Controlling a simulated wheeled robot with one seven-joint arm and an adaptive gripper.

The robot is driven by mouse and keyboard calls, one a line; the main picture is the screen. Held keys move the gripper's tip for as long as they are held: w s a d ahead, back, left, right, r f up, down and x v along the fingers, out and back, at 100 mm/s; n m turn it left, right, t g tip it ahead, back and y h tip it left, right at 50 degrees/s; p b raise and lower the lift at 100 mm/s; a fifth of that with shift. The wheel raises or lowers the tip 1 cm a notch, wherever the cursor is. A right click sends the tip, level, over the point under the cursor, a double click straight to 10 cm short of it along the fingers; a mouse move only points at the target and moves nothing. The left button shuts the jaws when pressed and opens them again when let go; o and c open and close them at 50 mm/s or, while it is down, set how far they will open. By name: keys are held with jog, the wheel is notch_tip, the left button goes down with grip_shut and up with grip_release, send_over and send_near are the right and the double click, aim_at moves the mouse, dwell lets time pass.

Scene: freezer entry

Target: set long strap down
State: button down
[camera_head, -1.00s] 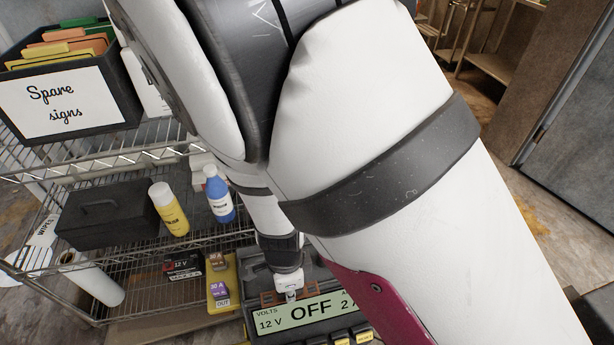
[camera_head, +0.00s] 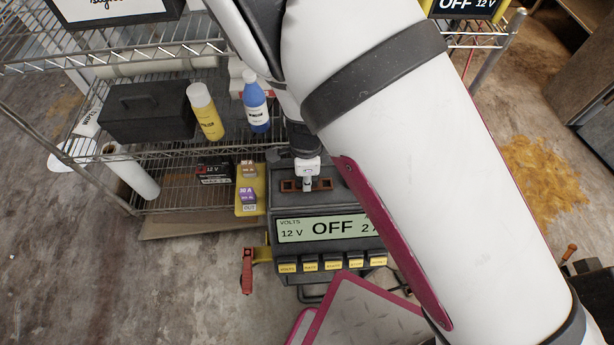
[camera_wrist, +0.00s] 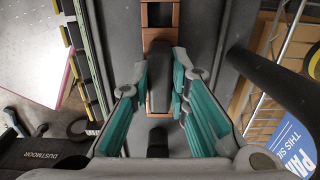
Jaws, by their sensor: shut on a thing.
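The long strap appears to be the copper-brown strip (camera_head: 290,185) with dark openings, at the top of the dark OFF-display unit (camera_head: 281,262). Its ends show on either side of my gripper (camera_head: 309,183). In the wrist view, the brown strip (camera_wrist: 160,12) runs up from between the teal fingers of my gripper (camera_wrist: 161,80). My gripper is shut on it, with a dark grey piece (camera_wrist: 159,88) also between the fingers. The fingers hide the strip's middle. I cannot tell whether it touches the unit.
A wire shelf (camera_head: 130,158) at left holds a black box (camera_head: 147,113), a yellow bottle (camera_head: 206,113) and a blue bottle (camera_head: 256,108). A red clamp (camera_head: 247,271) hangs beside the unit. A grey, pink-edged plate (camera_head: 365,315) lies in front. Floor at lower left is clear.

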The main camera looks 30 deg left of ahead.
jog(key=shift+f, duration=0.15)
jog(key=c, duration=1.5)
grip_release()
jog(key=shift+c, duration=0.2)
notch_tip(320, 180, up, 12)
jog(key=p, duration=0.2)
jog(key=shift+p, duration=0.3)
jog(key=shift+r, duration=0.25)
